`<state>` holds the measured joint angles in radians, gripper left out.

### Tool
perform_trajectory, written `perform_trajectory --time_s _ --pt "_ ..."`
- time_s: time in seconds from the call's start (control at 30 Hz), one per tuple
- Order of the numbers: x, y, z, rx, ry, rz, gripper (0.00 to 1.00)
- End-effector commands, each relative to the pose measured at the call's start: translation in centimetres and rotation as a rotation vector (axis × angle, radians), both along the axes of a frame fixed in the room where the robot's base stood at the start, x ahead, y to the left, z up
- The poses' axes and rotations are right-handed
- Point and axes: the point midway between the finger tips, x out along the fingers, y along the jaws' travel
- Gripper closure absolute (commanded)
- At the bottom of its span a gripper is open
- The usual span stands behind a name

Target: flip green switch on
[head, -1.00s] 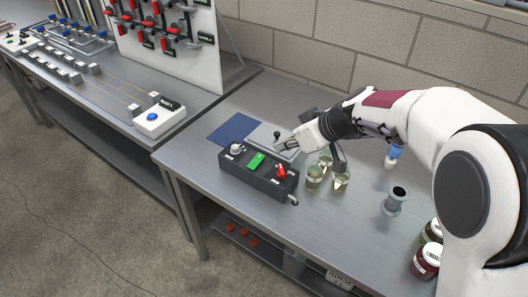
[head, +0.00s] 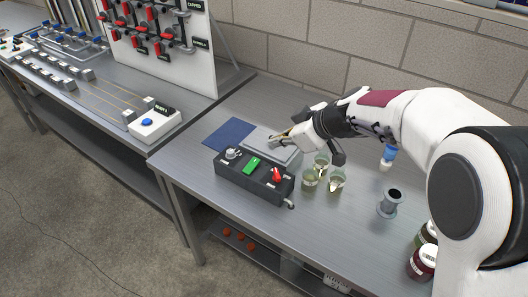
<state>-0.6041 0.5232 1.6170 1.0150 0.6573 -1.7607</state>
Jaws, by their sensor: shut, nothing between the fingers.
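The green switch (head: 252,165) is a green rocker in the middle of the top of a dark control box (head: 232,178) on the steel table. Which way it is tipped is too small to tell. A grey-white knob (head: 232,154) is to its left on the box and a red switch (head: 277,175) to its right. My gripper (head: 273,139) is shut and empty, pointing left. It is above the grey plate behind the box, apart from the green switch.
The grey plate (head: 285,156) and a blue mat (head: 226,133) lie behind the box. Several glass beakers (head: 337,181) stand right of it. A grey spool-like cup (head: 391,200) and lidded jars (head: 423,260) are further right. The table's front left is clear.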

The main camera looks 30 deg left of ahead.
Motion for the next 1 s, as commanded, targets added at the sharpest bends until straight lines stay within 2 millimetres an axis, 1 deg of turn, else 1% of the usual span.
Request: perform_trajectory --time_s 0.23,0.37,1.0 --pt "0.1 0.8 -0.8 0.0 0.001 0.001 1.0" --pt "0.2 1.6 -1.6 -0.001 0.002 0.002 1.0" --pt "1.0 6.6 -6.6 0.0 0.001 0.0 1.0"
